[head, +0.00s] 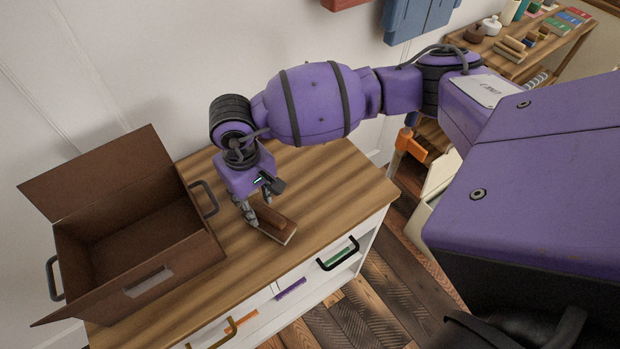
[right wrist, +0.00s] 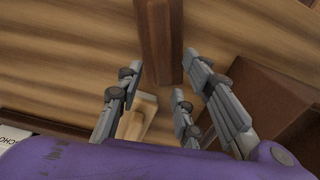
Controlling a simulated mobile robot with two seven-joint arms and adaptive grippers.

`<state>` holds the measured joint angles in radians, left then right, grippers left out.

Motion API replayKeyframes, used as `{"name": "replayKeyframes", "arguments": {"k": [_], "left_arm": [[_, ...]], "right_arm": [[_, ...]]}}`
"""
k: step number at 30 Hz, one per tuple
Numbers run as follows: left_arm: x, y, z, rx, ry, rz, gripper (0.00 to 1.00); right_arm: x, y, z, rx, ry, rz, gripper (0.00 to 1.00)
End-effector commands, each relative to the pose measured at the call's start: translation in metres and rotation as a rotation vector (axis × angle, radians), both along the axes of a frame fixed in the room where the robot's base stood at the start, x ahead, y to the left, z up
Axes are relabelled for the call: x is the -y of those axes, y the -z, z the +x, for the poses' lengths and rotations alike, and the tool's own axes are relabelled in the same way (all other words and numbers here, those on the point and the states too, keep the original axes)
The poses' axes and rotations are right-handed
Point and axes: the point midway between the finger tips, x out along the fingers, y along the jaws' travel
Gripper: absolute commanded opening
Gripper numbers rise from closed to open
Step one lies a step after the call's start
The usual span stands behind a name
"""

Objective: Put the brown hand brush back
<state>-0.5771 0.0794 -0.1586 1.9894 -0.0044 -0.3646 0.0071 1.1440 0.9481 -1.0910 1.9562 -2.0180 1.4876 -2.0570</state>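The brown hand brush (head: 279,224) lies on the wooden top of the cabinet (head: 330,180), near its front edge. It has a dark brown upper part and a paler layer below. My right gripper (head: 258,211) is just above and at the left end of the brush, pointing down. In the right wrist view the gripper (right wrist: 167,68) has its fingers apart, with a dark brown bar, apparently the brush (right wrist: 158,35), between and beyond the fingertips. I see no clear contact. My left gripper is not in view.
An open brown box (head: 150,245) with a raised lid and side handles stands left of the gripper. A shelf (head: 530,50) with small items stands at the back right.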

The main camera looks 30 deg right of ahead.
Motion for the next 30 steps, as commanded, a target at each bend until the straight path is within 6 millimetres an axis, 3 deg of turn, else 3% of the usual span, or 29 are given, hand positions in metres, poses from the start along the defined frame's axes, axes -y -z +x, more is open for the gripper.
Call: {"name": "replayKeyframes", "arguments": {"k": [9,15,21,30], "left_arm": [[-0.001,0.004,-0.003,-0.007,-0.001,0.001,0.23],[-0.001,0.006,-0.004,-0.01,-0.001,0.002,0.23],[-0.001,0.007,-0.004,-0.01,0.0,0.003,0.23],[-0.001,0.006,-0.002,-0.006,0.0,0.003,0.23]], "right_arm": [[-0.001,-0.067,0.003,0.009,-0.002,0.002,0.34],[-0.001,-0.1,0.002,0.006,-0.002,0.001,0.34],[-0.001,-0.114,0.002,0.004,-0.002,0.001,0.34],[-0.001,-0.114,0.001,0.003,-0.001,0.001,0.34]]}}
